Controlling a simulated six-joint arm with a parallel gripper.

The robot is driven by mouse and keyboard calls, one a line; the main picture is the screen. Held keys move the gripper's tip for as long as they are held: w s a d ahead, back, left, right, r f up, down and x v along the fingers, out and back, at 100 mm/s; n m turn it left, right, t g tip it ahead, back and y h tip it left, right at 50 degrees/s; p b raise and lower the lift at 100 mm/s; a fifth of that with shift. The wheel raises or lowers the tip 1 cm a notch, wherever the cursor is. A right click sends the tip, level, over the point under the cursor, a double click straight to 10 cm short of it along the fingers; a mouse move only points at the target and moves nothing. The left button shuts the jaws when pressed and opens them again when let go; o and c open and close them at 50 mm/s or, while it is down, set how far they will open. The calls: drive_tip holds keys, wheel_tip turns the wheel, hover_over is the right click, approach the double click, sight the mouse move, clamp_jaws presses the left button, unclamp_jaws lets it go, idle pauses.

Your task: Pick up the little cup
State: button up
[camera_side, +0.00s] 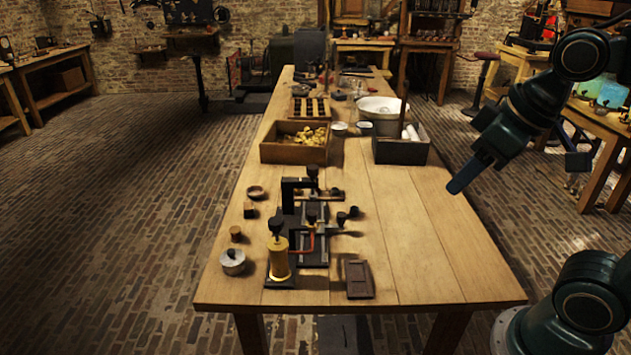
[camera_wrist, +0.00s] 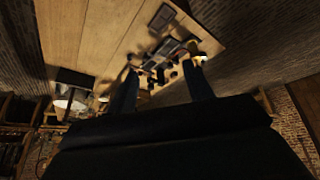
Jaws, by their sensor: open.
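Two small pale vessels sit mid-table in the side view: a little white cup (camera_side: 339,128) behind the wooden box, and a small whitish dish (camera_side: 364,127) right of it. I cannot tell for sure which one is the task's cup. My gripper (camera_side: 466,178) hangs in the air over the table's right side, in front and right of both, apart from everything. In the wrist view my gripper (camera_wrist: 161,88) shows two dark fingers spread wide with nothing between them. The little cup cannot be made out clearly in the wrist view.
Near the cups stand a wooden box of yellow pieces (camera_side: 294,151), a dark box with white rolls (camera_side: 400,151) and a large white bowl (camera_side: 381,106). A brass-and-black apparatus (camera_side: 280,258) and a dark flat tray (camera_side: 359,279) are nearer. The table's right front is clear.

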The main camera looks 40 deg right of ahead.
drive_tip(key=w+d+f+n+g, duration=0.1)
drive_tip(key=w+d+n, duration=0.25)
drive_tip(key=w, duration=0.75)
drive_tip(key=w+d+n+g, duration=0.2)
drive_tip(key=w+d, duration=0.2)
drive_tip(key=w, duration=0.7)
drive_tip(key=w+d+f+n, duration=0.2)
drive_tip(key=w+d+f, duration=0.1)
drive_tip(key=f, duration=0.3)
drive_tip(key=w+d+f+n+g, duration=0.1)
drive_tip(key=w+d+f, duration=0.3)
drive_tip(key=w+f, duration=0.2)
drive_tip(key=w+d+f+n+g, duration=0.1)
drive_tip(key=w+d+f+n, duration=0.1)
drive_tip(key=w+d+f, duration=0.2)
wheel_tip(320, 180, down, 4)
drive_tip(key=shift+w+d+r+n, duration=0.2)
drive_tip(key=shift+r+n, duration=0.05)
drive_tip(key=shift+n, duration=0.1)
drive_tip(key=shift+f, duration=4.25)
